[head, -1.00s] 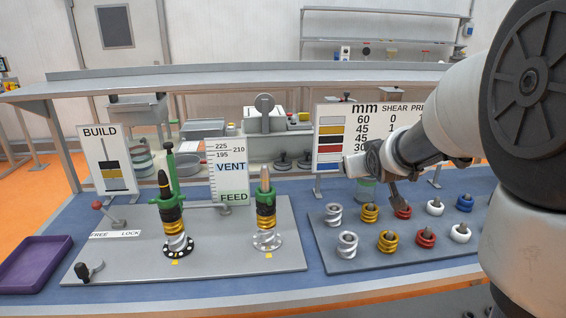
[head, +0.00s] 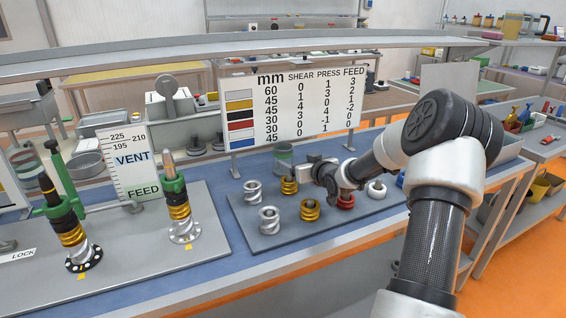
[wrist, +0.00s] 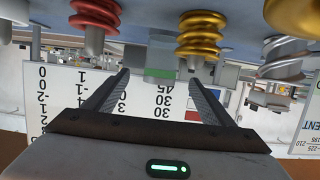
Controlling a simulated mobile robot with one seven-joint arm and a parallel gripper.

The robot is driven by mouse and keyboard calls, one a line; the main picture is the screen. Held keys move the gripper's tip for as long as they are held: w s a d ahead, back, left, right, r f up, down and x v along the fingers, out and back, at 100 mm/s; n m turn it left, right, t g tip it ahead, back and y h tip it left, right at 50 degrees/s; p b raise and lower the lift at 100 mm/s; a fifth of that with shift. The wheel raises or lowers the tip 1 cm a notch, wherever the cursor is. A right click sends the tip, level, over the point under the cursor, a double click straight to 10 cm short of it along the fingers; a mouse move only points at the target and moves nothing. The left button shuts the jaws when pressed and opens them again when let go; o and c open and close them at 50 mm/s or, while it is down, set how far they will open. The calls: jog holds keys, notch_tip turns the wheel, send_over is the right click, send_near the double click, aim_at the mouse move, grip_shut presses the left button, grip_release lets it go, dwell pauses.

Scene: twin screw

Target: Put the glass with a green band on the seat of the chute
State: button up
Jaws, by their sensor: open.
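The glass with a green band (head: 284,158) stands upright on the blue bench behind the tray of screw parts, in front of the number board. In the wrist view, which is upside down, the glass (wrist: 161,62) shows clear with its green band, centred ahead between my fingers. My gripper (wrist: 160,76) is open and empty, with a gap on both sides of the glass; I cannot tell whether the fingertips reach it. In the head view my gripper (head: 306,164) is just right of the glass, low over the tray. I cannot clearly make out the chute's seat.
A grey tray (head: 262,238) holds silver, gold, red and white screw parts. A gold part (wrist: 200,32) and a red part (wrist: 96,16) flank my fingers. The number board (head: 292,105) stands behind. Two screw posts stand on the left plate (head: 150,270).

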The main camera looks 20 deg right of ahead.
aim_at(287, 158)
jog(key=x, duration=0.3)
jog(key=shift+w+f, duration=0.1)
jog(key=shift+x, duration=2.7)
jog(key=shift+a+f, duration=0.15)
jog(key=c, duration=1.2)
jog(key=shift+c, duration=1.1)
jog(key=shift+r, duration=0.2)
